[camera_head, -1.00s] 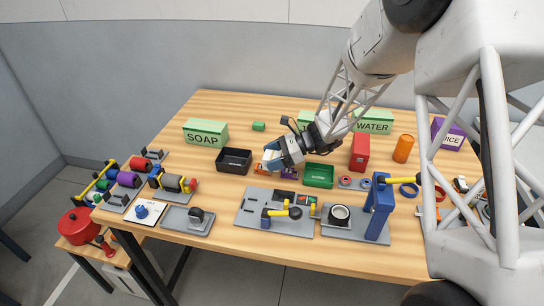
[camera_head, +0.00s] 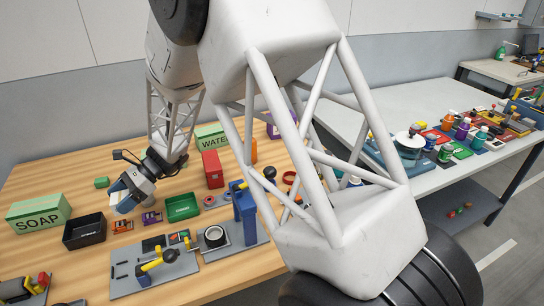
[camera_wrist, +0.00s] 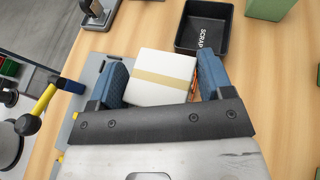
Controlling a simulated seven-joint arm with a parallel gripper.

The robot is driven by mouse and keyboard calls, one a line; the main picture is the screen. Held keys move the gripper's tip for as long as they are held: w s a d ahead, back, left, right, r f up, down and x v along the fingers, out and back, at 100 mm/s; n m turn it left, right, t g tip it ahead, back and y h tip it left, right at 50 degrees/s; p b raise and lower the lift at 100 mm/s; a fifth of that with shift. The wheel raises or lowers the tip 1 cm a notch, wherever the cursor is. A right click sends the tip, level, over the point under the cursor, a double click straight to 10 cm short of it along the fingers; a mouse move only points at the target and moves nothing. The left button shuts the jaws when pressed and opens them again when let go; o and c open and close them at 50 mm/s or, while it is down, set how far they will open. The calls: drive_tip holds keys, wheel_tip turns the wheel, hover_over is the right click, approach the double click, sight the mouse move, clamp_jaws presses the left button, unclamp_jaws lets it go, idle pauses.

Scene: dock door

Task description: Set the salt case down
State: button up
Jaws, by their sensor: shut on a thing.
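The salt case, a white box with a tan band, (camera_wrist: 162,76) sits between the blue fingers of my gripper (camera_wrist: 160,82) in the wrist view. No label on it is readable. In the head view my gripper (camera_head: 122,198) is shut on the white case (camera_head: 128,190), over the wooden table behind a small orange toy car (camera_head: 122,226). Whether the case's underside touches the table cannot be told.
A black scrap tray (camera_head: 85,231) is left of my gripper and a green tray (camera_head: 182,207) right. A purple toy car (camera_head: 152,217) stands between. A green SOAP box (camera_head: 38,214) and a red container (camera_head: 212,169) are nearby. A grey fixture plate (camera_head: 125,275) lies in front.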

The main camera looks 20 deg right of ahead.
sight(121, 196)
drive_tip(key=r, duration=0.6)
drive_tip(key=shift+w+d, duration=0.15)
drive_tip(key=shift+d, duration=0.1)
drive_tip(key=w+d+m+t, duration=0.2)
drive_tip(key=w+d, duration=0.5)
drive_tip(key=d, duration=0.4)
drive_tip(key=w+d+m+t, duration=0.25)
drive_tip(key=w+d, duration=0.35)
drive_tip(key=d, duration=0.6)
drive_tip(key=w+d+m+t, duration=0.2)
drive_tip(key=d+t, duration=0.1)
drive_tip(key=d, duration=1.3)
drive_tip(key=w+d+m+t, duration=0.2)
drive_tip(key=w+d+t, duration=0.1)
drive_tip(key=d, duration=1.4)
drive_tip(key=shift+g, duration=0.25)
drive_tip(key=shift+a+f, duration=0.2)
drive_tip(key=shift+f, duration=2.35)
drive_tip(key=shift+f, duration=3.15)
